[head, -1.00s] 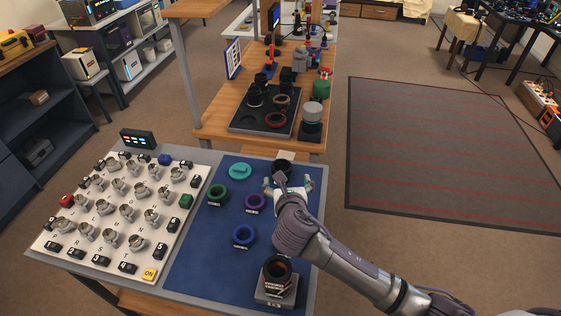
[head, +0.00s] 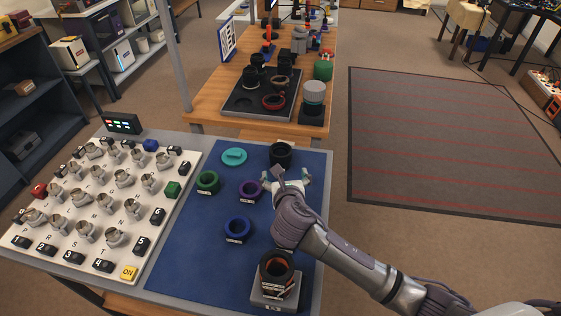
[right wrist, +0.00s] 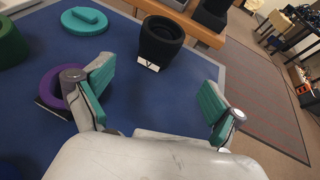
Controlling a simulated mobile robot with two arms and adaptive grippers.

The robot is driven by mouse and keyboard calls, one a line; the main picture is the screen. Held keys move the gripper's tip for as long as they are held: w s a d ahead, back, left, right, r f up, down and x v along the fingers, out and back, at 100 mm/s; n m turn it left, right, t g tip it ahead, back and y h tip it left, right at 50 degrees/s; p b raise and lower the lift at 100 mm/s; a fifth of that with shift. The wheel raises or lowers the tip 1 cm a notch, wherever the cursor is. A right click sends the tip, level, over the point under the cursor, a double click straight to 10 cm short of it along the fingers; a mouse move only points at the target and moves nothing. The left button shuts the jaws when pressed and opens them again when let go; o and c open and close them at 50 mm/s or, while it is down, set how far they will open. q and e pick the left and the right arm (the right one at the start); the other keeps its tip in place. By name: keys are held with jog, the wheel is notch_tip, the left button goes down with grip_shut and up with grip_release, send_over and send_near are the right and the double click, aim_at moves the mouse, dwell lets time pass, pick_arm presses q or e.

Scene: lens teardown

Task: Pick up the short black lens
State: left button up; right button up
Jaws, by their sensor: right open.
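A short black lens (head: 280,153) stands upright on the blue mat (head: 190,245) near its far edge. It also shows in the right wrist view (right wrist: 161,40), with a small white label at its foot. My right gripper (head: 287,176) is open and empty, just on the near side of the lens, its fingers apart and not touching it. In the right wrist view the gripper (right wrist: 155,95) has its teal-padded fingers spread wide, with the lens beyond and between them. My left gripper is not in view.
A purple ring (head: 250,190) lies close to the gripper's left finger. Green (head: 207,182) and blue (head: 238,230) rings and a teal disc (head: 234,156) lie further left. A larger lens on a stand (head: 276,275) is at the near right. A white board (head: 95,205) with knobs is at left.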

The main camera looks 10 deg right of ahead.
aim_at(281, 163)
jog(key=b+x, duration=0.1)
jog(key=x, duration=1)
jog(key=shift+a, duration=0.1)
jog(key=shift+c, duration=0.2)
jog(key=c, duration=1.3)
jog(key=shift+c, duration=0.6)
jog(key=shift+r, duration=0.15)
